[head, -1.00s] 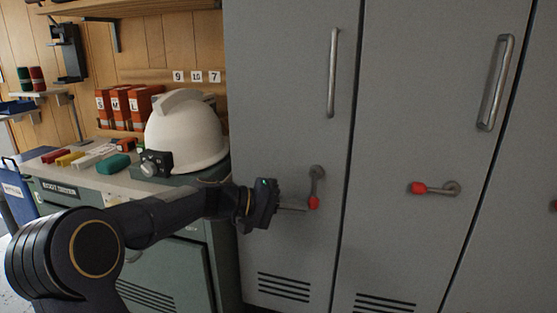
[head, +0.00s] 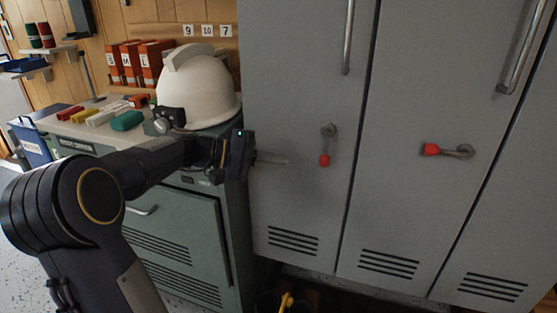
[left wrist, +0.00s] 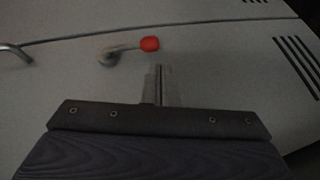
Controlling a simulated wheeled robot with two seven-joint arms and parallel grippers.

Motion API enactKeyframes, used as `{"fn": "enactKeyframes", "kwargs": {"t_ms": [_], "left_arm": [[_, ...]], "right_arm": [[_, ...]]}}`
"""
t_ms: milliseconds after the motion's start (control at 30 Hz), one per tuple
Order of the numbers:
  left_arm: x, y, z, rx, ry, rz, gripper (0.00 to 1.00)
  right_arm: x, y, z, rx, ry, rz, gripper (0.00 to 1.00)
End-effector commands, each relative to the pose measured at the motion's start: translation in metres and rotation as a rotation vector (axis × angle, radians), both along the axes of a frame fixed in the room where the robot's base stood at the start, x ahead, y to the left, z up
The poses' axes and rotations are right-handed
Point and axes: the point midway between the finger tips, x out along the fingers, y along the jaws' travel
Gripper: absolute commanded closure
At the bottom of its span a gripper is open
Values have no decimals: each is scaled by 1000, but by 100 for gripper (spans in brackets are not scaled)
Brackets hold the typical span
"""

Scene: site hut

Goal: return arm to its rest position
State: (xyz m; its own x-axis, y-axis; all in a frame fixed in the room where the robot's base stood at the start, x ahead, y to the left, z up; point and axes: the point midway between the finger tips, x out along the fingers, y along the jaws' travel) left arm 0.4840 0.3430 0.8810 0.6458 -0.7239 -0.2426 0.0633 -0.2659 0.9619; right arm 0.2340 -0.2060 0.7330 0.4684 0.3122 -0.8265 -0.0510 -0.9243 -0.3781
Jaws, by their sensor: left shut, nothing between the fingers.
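My left arm comes in from the left in the head view. Its gripper (head: 272,161) is shut and empty, in front of the left grey locker door (head: 290,80). That door has a small lever with a red knob (head: 325,159), hanging down, just right of my fingertips and apart from them. In the left wrist view my shut fingers (left wrist: 160,83) point at the door, with the red-knobbed lever (left wrist: 149,44) beyond them. My right gripper does not show.
The middle locker door (head: 420,90) has a sideways lever with a red knob (head: 431,149). Behind my arm, a green cabinet (head: 180,240) bears a white helmet (head: 200,95) and several small coloured blocks. Orange binders (head: 155,65) stand at the back.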

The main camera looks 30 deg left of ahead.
Motion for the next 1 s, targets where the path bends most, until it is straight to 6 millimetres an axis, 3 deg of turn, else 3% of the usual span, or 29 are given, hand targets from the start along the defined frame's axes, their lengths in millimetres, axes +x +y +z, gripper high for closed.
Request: {"fn": "enactKeyframes", "kwargs": {"t_ms": [267, 367, 467, 533, 633, 800, 1000], "left_arm": [[-1, -2, 0, 4, 2, -2, 100], [-11, -17, -1, 39, 26, -20, 100], [-41, -53, -10, 137, 89, -65, 100], [-76, -84, -23, 248, 142, -104, 100], [-128, -114, -50, 415, 195, -141, 100], [-189, -133, -90, 631, 209, -166, 100], [-236, -138, -130, 819, 165, -175, 100]], "right_arm": [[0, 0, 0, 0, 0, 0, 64], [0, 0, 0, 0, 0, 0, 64], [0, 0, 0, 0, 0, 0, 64], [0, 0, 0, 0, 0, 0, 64], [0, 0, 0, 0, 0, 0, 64], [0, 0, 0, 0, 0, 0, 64], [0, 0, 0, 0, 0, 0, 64]]}}
